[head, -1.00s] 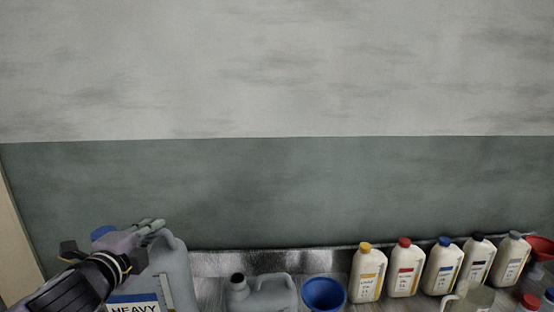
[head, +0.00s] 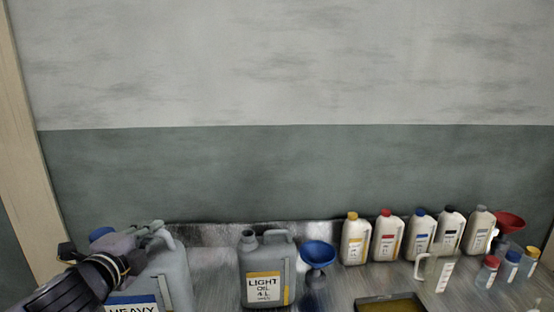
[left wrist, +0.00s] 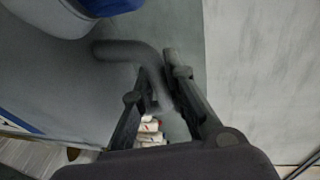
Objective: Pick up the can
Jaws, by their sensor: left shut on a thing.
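A large grey can (head: 176,278) with a blue cap and a label reading HEAVY stands upright at the lower left of the head view. Its bottom is cut off by the frame edge. My left gripper (head: 155,230) is shut on this can's top handle. In the left wrist view, the grey handle (left wrist: 115,49) runs between the fingers (left wrist: 160,85), and the blue cap (left wrist: 108,5) is at the top edge. A second grey can (head: 284,267), labelled LIGHT OIL 4 L, stands upright on the metal bench. My right gripper is not in view.
A blue funnel (head: 318,253) is beside the light oil can. Several white bottles (head: 387,243) stand along the back. A clear jug (head: 438,272), small capped jars (head: 487,273) and a red funnel (head: 509,221) are at right. A dark tray (head: 362,303) is at the front.

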